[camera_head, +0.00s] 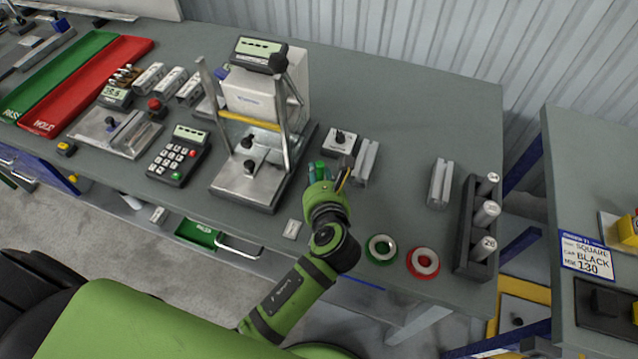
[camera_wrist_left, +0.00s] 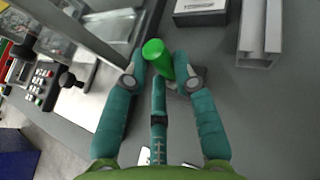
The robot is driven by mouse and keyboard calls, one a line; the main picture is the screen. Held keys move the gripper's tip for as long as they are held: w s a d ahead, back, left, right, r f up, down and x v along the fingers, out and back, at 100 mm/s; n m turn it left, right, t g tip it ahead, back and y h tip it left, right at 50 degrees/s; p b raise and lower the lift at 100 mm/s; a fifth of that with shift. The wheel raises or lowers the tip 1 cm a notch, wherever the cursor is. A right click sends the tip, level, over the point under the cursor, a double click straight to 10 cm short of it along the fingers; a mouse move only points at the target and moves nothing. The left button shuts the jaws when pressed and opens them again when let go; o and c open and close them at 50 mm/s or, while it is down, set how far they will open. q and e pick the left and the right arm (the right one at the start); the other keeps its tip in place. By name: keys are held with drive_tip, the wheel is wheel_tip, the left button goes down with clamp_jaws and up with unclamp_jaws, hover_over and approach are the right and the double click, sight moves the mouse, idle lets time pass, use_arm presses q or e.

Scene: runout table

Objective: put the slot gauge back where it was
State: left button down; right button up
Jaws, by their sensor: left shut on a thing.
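My left gripper (camera_head: 325,180) is low over the grey table, right of the glass-sided stand. In the left wrist view, its teal fingers (camera_wrist_left: 155,85) are closed around a piece with a bright green round end (camera_wrist_left: 155,52), which I take for the slot gauge. In the head view the green end (camera_head: 320,167) shows at the fingertips. I cannot tell whether the piece touches the table. My right gripper is not in view.
A knobbed block (camera_head: 340,142) and a grooved metal block (camera_head: 365,162) stand just beyond the gripper. The stand (camera_head: 250,185) is close on its left. A green ring (camera_head: 381,249), a red ring (camera_head: 423,262) and a cylinder rack (camera_head: 465,230) are to the right.

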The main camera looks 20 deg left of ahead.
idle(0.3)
use_arm(q)
drive_tip(key=shift+f, duration=0.3)
drive_tip(key=c, duration=1)
unclamp_jaws()
drive_tip(key=shift+s, duration=0.1)
drive_tip(key=shift+r, duration=0.45)
drive_tip(key=b+v, duration=0.1)
drive_tip(key=v, duration=1.1)
drive_tip(key=shift+f, duration=0.1)
